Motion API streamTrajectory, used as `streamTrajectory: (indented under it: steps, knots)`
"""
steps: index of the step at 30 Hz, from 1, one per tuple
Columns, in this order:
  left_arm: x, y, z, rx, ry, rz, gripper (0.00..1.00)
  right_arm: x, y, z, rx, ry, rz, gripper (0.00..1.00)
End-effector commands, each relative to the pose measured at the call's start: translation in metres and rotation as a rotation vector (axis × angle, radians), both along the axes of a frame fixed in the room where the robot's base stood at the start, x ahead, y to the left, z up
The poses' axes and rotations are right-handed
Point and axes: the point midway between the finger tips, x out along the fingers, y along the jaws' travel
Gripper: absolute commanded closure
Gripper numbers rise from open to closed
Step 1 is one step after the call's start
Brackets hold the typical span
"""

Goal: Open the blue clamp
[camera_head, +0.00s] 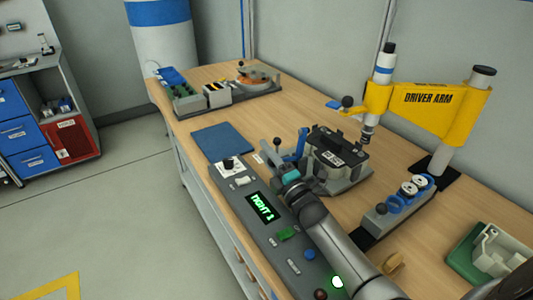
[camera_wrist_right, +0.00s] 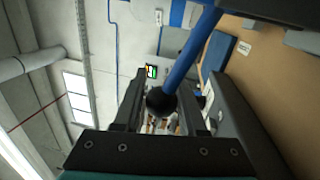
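The blue clamp (camera_head: 301,143) stands at the left side of a dark fixture holding a black-and-grey part (camera_head: 338,150). Its blue lever (camera_wrist_right: 190,50) ends in a black ball knob (camera_wrist_right: 161,102) in the right wrist view. My right gripper (camera_head: 279,160) is at the clamp, on its near left side. In the right wrist view, the knob sits between the two fingers (camera_wrist_right: 162,105), which fit closely on both sides of it. The gripper looks shut on the knob. My left gripper is in neither view.
A grey console (camera_head: 262,208) with a green-lit display and buttons lies under my right arm. A blue mat (camera_head: 222,141) is left of the fixture. The yellow driver arm (camera_head: 425,100) stands at right, behind a holder with blue rings (camera_head: 398,205). A green tray (camera_head: 470,262) is at far right.

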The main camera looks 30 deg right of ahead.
Motion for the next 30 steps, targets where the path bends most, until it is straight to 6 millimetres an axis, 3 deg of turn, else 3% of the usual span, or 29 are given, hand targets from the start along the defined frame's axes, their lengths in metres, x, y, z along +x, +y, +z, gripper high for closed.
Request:
streamTrajectory:
  steps: [1,6,17,22,30]
  knots:
    - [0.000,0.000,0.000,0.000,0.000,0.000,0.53,0.000,0.000,0.000,0.000,-0.001,-0.001,0.53]
    - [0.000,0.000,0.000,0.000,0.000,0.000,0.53,0.000,-0.001,0.001,0.000,-0.002,-0.001,0.34]
    - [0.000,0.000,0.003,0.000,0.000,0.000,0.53,0.000,-0.001,0.008,-0.002,-0.003,0.000,0.34]
    - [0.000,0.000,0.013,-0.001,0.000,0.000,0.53,0.000,0.000,0.035,-0.002,-0.006,0.001,0.34]
    - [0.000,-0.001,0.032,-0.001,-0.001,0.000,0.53,0.000,0.000,0.101,-0.005,-0.007,0.002,0.34]
